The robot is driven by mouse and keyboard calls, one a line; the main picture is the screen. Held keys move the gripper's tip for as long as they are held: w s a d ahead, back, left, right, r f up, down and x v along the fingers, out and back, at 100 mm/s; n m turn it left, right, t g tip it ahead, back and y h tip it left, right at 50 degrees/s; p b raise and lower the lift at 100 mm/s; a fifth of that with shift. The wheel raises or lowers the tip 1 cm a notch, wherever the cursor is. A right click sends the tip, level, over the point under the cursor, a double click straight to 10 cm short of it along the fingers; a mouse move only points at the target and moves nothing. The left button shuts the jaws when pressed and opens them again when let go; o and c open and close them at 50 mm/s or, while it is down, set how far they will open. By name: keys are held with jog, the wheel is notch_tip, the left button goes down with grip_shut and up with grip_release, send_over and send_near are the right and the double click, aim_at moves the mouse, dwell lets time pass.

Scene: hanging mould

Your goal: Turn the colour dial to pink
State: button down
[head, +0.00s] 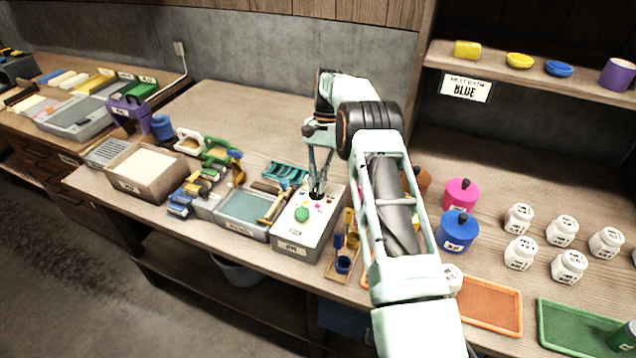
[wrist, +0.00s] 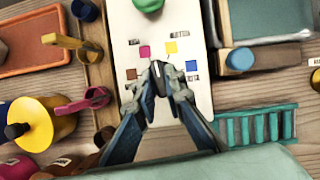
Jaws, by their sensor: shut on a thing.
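The dial box (head: 291,243) is a grey box with a pale top on the bench. Its top also shows in the wrist view (wrist: 197,22). The small dark dial (wrist: 159,76) sits among coloured squares: pink (wrist: 145,51), yellow (wrist: 170,47), blue (wrist: 192,77) and a brown one (wrist: 131,74). My gripper (head: 317,188) points down at the box from above. In the wrist view its fingertips (wrist: 160,82) are closed around the dial. The fingers cover part of the dial, and I cannot tell which colour it points at.
A green button (head: 302,214) is on the same box top. A sign (head: 466,88) under the shelf reads BLUE. Small scoops (head: 343,262) stand right of the box, a teal rack (head: 285,173) behind it. Pink (head: 461,194) and blue (head: 457,231) pots and several white jars are further right.

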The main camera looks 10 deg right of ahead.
aim_at(316, 185)
jog(key=shift+w+n+h, duration=0.1)
jog(key=shift+n+h, duration=0.6)
jog(key=shift+n, duration=1)
jog(key=shift+a, duration=0.1)
jog(key=c, duration=2)
grip_release()
jog(key=shift+r, duration=0.1)
notch_tip(316, 185, up, 10)
jog(key=shift+f, duration=0.1)
